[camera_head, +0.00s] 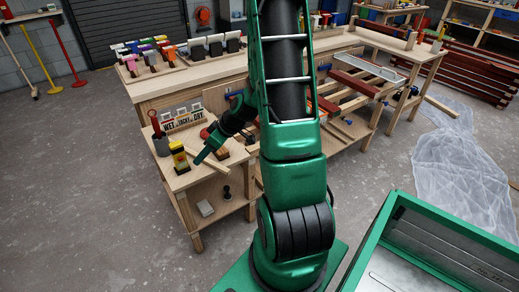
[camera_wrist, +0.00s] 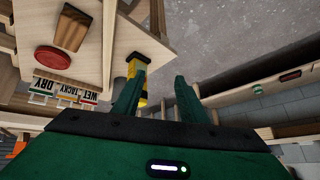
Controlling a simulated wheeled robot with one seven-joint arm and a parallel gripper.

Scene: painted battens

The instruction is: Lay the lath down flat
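My gripper (camera_head: 205,153) is low over the small wooden side table in the head view, beside a yellow-and-black container (camera_head: 179,157). In the wrist view, its two green fingers (camera_wrist: 158,95) stand apart with nothing held between them. The container (camera_wrist: 140,72) shows behind the left finger, partly covered by it. Painted battens (camera_head: 352,85) lie on a rack at the right of the long bench. I cannot tell which piece is the lath; my arm hides part of the bench.
A WET/TACKY/DRY sign (camera_head: 184,118) stands at the back of the side table. The wrist view also shows a red disc (camera_wrist: 52,59) and a brown block (camera_wrist: 71,28) there. A green-rimmed bin (camera_head: 375,235) is at lower right.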

